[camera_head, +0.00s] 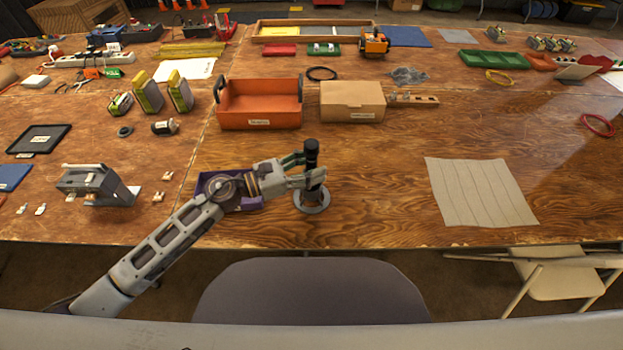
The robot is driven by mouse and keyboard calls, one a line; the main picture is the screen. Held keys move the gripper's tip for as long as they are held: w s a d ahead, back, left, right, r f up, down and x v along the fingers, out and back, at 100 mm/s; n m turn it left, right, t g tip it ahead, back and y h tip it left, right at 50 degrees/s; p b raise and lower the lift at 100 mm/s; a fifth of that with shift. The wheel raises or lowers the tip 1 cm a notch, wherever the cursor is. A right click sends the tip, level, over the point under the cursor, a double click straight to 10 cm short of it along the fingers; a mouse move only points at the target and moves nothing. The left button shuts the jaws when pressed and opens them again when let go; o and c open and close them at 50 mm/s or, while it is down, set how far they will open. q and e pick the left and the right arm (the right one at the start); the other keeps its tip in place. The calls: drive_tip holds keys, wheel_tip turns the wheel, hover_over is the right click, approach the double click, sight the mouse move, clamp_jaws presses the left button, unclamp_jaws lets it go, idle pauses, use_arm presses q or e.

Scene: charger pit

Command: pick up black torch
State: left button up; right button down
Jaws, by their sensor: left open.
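The black torch (312,157) stands upright on a round grey base (312,204) near the front middle of the wooden table. My left gripper (311,172) comes in from the left and is level with the torch's upper part. It is open, with its fingers at the torch; whether they touch it I cannot tell. The fingers hide part of the torch's body. My right gripper is not in view.
A purple tray (250,204) lies under my left wrist. An orange bin (259,122) and a cardboard box (352,104) stand behind the torch. A grey ribbed mat (480,190) lies to the right. The table between the torch and mat is clear.

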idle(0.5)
use_arm(q)
clamp_jaws()
